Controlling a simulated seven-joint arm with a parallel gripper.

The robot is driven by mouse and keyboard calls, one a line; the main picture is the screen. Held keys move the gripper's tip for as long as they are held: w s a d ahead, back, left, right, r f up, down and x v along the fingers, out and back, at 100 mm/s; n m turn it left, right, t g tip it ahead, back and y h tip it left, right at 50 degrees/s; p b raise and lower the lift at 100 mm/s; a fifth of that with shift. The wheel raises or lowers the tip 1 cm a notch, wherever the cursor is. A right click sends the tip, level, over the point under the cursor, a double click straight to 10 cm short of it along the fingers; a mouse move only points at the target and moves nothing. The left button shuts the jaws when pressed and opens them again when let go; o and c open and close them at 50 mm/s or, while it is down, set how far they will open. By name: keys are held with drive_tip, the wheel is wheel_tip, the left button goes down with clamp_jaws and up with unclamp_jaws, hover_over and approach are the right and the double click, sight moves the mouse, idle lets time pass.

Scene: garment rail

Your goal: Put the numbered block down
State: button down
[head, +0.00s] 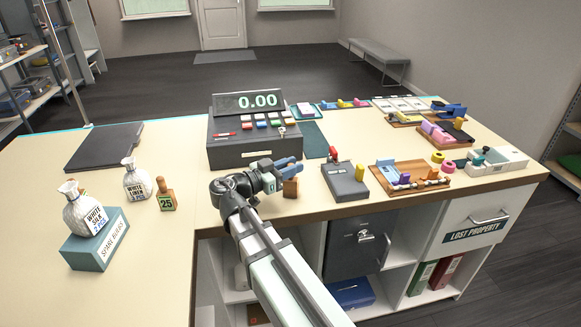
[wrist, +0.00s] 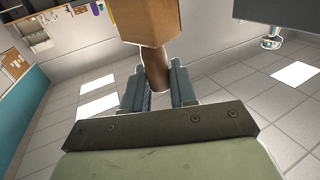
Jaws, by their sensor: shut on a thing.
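My gripper (head: 288,167) is over the counter, just right of and in front of the cash register. It is shut on the round wooden handle of a wooden block (head: 291,188). In the wrist view the block (wrist: 150,20) sticks out beyond the fingers (wrist: 157,88), with its handle between them. No number shows on its visible faces. I cannot tell whether it touches the counter (head: 230,193).
The cash register (head: 255,133) reads 0.00. Two white bags (head: 88,210) and a spare buttons box (head: 95,240) are left. The counter between is clear.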

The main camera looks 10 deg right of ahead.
drive_tip(key=shift+f, duration=0.1)
drive_tip(key=c, duration=0.9)
unclamp_jaws()
drive_tip(key=v, duration=1.2)
